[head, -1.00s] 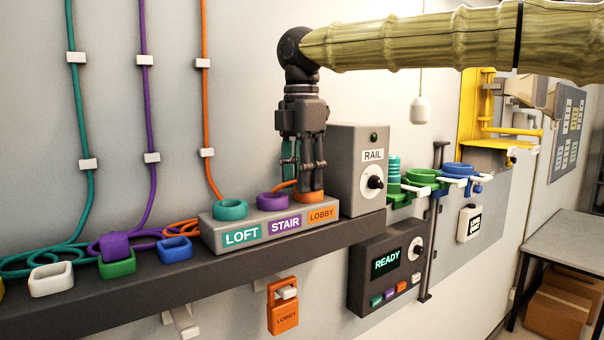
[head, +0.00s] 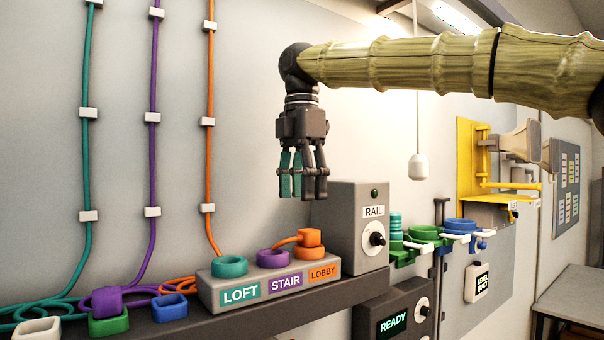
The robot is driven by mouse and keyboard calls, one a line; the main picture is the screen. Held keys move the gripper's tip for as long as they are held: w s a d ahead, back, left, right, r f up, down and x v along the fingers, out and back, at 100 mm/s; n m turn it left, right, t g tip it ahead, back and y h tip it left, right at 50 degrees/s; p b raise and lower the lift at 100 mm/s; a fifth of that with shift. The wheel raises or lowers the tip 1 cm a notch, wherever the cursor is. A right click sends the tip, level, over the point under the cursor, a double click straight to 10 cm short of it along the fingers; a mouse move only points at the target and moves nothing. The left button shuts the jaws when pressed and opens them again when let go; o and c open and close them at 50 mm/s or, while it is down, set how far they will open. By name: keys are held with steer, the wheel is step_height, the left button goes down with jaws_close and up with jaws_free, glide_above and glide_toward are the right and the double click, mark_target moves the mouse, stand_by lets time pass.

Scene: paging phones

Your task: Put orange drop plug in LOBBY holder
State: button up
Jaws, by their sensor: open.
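The orange drop plug (head: 310,238) sits at the orange LOBBY holder (head: 323,272), at the right end of the grey three-way block (head: 215,290). It looks upright, and its orange cord (head: 285,242) runs off to the left behind the block. How deep it is seated is hard to see. My gripper (head: 302,195) hangs above the plug, pointing down, open and empty. There is a clear gap between its fingertips and the plug. The teal LOFT holder (head: 229,266) and purple STAIR holder (head: 272,258) stand to the left of it.
The grey RAIL box (head: 345,215) stands close to the right of the block. On the dark shelf (head: 240,322) to the left lie a purple plug (head: 107,299), a green ring (head: 109,324), a blue ring (head: 169,307) and coiled cords.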

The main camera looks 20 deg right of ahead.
steer(key=shift+r, duration=2)
